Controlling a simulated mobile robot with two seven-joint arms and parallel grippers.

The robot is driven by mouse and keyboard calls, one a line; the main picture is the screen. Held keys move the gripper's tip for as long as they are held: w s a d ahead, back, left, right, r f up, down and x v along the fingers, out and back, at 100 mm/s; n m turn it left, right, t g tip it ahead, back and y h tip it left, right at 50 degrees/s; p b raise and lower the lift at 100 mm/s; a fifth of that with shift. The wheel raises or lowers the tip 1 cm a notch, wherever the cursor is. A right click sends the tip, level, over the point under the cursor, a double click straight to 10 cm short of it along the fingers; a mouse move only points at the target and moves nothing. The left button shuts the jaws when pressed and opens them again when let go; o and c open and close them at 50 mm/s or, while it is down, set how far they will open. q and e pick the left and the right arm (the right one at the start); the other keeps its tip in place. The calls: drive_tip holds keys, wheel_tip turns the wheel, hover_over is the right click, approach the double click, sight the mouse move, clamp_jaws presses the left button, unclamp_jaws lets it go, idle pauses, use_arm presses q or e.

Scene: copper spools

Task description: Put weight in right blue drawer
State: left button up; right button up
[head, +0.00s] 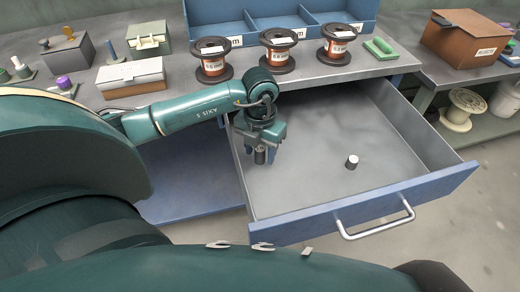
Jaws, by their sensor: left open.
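The weight (352,161) is a small metallic cylinder with a pale top. It stands upright on the floor of the open blue drawer (420,198), right of the middle. The drawer is pulled out, with a silver handle on its front. My left gripper (260,155) points down over the left side of the drawer. It is open and apart from the weight, to its left. The fingertips are small and dark, so details between them are hard to tell. My right gripper is not in view.
Several copper spools stand on the workbench (205,88), three of them (281,52) in front of a blue bin (253,24). A brown box (465,40) stands on the right bench. The drawer floor is otherwise clear.

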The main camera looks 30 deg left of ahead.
sight(260, 148)
use_arm(q)
wheel_tip(260, 148, up, 12)
drive_tip(key=p, duration=0.1)
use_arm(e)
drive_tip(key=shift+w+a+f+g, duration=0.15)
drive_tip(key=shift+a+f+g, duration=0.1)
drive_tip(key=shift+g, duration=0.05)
use_arm(q)
drive_tip(key=shift+f, duration=0.15)
